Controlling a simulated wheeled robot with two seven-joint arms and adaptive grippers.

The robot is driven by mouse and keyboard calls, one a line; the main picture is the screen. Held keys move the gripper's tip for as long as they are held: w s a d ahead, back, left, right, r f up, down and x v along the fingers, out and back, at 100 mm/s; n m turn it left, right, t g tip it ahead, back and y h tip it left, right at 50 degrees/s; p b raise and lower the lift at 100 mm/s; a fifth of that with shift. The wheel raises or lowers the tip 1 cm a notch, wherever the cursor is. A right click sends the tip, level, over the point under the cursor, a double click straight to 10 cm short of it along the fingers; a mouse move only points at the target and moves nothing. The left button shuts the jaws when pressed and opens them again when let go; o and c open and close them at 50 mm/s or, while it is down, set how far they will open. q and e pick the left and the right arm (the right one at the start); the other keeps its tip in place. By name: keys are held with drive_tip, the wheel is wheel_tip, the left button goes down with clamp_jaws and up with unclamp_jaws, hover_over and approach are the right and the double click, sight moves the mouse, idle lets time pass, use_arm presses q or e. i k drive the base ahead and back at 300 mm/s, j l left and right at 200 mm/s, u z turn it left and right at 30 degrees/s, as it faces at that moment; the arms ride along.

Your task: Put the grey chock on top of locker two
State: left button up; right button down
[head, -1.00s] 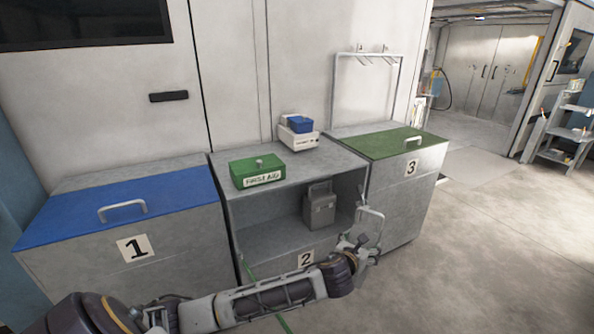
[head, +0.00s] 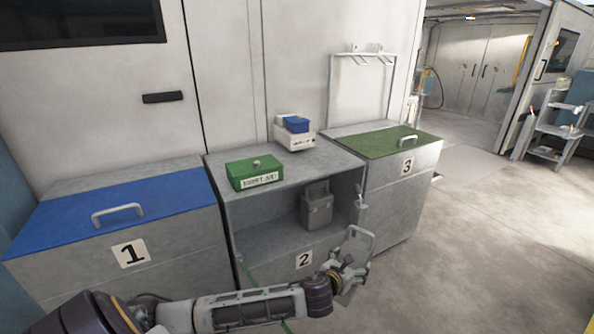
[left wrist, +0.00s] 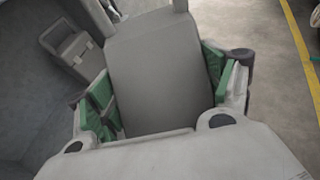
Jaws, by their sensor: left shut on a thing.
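My left gripper (head: 345,278) is shut on a grey block, the grey chock (head: 358,246), in front of the right side of locker two (head: 270,250). In the left wrist view the chock (left wrist: 155,75) stands between the green-padded fingers of the left gripper (left wrist: 160,100). Its sloping face fills the middle, and the finger contact is partly hidden. Locker two has a grey top (head: 300,165) and an open front compartment. My right gripper is not in view.
A green first aid box (head: 254,172) and a white box with a blue item (head: 293,132) stand on locker two's top. A grey handled case (head: 317,208) is inside. Blue-lidded locker one (head: 120,215) and green-lidded locker three (head: 385,142) flank it.

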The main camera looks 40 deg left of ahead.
sight(335, 162)
drive_tip(key=k+j+z, duration=0.1)
drive_tip(key=j+z, duration=0.15)
drive_tip(key=k+j+z, duration=0.15)
drive_tip(key=j+z, duration=0.15)
drive_tip(key=j, duration=0.15)
drive_tip(key=k+j+z, duration=0.35)
drive_tip(key=j+z, duration=0.15)
drive_tip(key=j, duration=0.15)
